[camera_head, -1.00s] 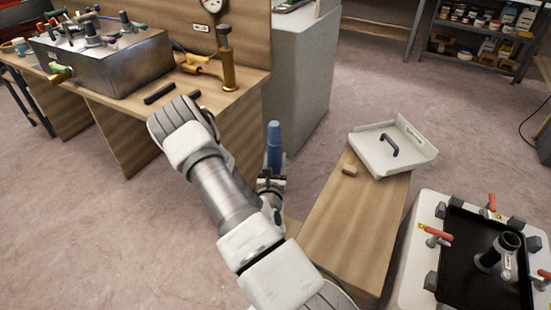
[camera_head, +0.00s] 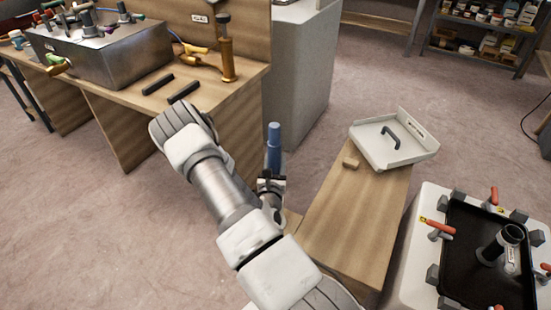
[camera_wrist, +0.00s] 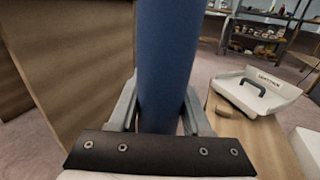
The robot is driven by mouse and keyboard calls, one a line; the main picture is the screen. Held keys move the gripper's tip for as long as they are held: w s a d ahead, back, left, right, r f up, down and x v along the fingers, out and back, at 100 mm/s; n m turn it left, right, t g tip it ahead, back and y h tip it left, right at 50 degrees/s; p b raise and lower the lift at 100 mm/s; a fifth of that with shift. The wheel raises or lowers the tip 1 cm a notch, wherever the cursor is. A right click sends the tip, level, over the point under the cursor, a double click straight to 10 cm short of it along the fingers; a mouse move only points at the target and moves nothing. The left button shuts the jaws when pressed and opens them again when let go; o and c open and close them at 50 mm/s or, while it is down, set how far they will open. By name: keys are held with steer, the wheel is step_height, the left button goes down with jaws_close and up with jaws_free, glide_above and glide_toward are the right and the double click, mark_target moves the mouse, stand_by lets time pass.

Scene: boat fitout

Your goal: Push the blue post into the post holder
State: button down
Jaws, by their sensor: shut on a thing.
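The blue post (camera_head: 274,143) stands upright in my gripper (camera_head: 270,182), which is shut around it. It also fills the middle of the wrist view (camera_wrist: 168,65), between the two grey fingers; its lower end is hidden by the gripper. A dark upright tube, apparently the post holder (camera_head: 504,243), stands in a black tray on a white block at the lower right of the head view. Its round top opening faces up. My gripper and the post are well to the left of it, apart from it.
A wooden bench (camera_head: 352,225) lies between the post and the white block (camera_head: 410,258), with a white tray (camera_head: 372,158) at its far end. Red-handled clamps (camera_head: 438,228) surround the black tray. A workbench (camera_head: 225,105) with a metal box (camera_head: 110,60) stands at the upper left.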

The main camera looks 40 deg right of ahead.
steer(key=shift+f, duration=3.15)
steer(key=shift+c, duration=1.4)
jaws_free()
steer(key=shift+f, duration=0.1)
steer(key=shift+a, duration=0.1)
